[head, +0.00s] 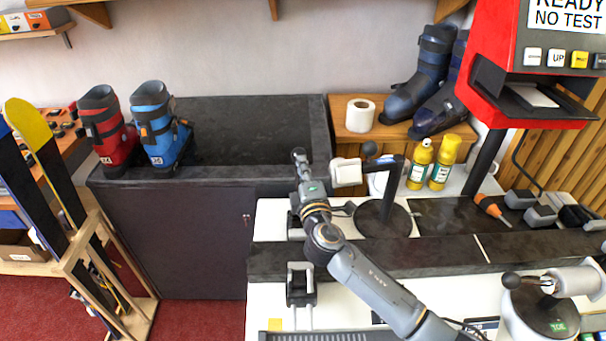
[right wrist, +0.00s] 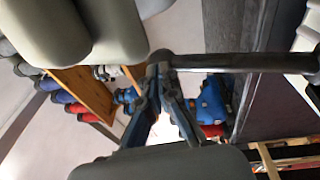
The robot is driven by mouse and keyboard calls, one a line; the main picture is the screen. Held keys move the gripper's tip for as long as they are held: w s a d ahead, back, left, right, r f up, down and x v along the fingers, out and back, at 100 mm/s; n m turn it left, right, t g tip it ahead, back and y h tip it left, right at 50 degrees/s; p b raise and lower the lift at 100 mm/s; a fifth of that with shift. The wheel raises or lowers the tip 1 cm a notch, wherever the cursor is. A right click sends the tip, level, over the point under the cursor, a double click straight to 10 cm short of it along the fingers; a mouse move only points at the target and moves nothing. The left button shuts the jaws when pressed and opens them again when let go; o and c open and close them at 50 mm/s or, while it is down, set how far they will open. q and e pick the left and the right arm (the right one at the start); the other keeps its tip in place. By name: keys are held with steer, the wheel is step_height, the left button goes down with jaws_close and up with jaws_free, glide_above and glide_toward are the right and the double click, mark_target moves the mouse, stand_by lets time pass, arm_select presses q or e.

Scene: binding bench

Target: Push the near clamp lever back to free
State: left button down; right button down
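A clamp stand with a dark round base (head: 382,219) is on the bench; a black knob (head: 370,149) and a white pad (head: 346,172) are at its top. Nearer to me, at lower right, a lever with a black knob (head: 511,281) joins a pale cylinder (head: 574,282) above another round base. I cannot tell for sure which is the task's lever. My right gripper (head: 300,157) is left of the white pad, apart from it, its fingers together and empty. In the right wrist view its dark fingers (right wrist: 160,80) converge near a dark bar (right wrist: 240,62). My left gripper is out of view.
Red (head: 108,136) and blue (head: 157,126) boots stand on the dark counter at left. Two yellow spray bottles (head: 419,165) and a white roll (head: 358,115) are behind the stand. An orange screwdriver (head: 489,207) lies right. A red machine (head: 530,85) overhangs the right end.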

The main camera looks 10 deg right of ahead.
steer(key=shift+w+d+f, duration=0.1)
steer(key=shift+w+d, duration=0.1)
steer(key=shift+w, duration=0.8)
steer(key=w+p, duration=0.1)
steer(key=w+g+p, duration=0.1)
steer(key=p, duration=0.1)
steer(key=shift+d+r, duration=0.15)
steer(key=shift+r, duration=0.15)
steer(key=shift+w+d+f+b, duration=0.25)
steer(key=shift+w+f+b, duration=0.45)
steer(key=shift+w+f, duration=0.35)
steer(key=shift+w+d+f+g+b, duration=0.2)
steer(key=shift+w+f+g+b, duration=0.1)
steer(key=shift+w+f+b, duration=0.45)
steer(key=shift+w+r, duration=0.1)
steer(key=shift+w, duration=0.1)
